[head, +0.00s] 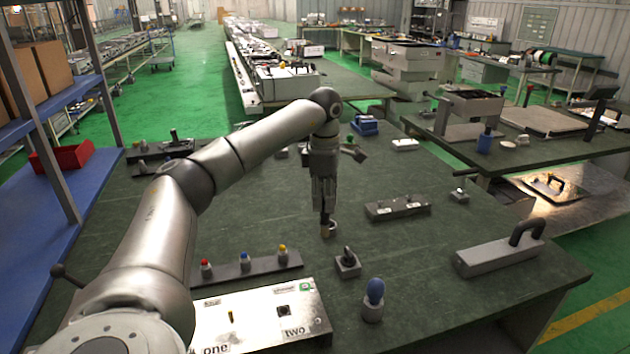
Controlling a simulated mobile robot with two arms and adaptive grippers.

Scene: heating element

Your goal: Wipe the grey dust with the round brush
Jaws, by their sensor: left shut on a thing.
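My left gripper (325,212) points straight down over the middle of the dark green table (430,270). It is shut on a small dark-handled thing with a round, tan lower end, which looks like the round brush (328,230). The brush is upright, with its lower end at or just above the table top; I cannot tell whether it touches. The gripper hides part of its handle. I cannot make out the grey dust clearly on the table. My right gripper is not in view.
Close by stand a small grey block with a knob (347,263), a blue-topped piece (373,300), a flat grey block (397,208) and a grey block with a black handle (500,256). A strip with coloured knobs (246,267) and a labelled metal panel (262,316) lie at front left.

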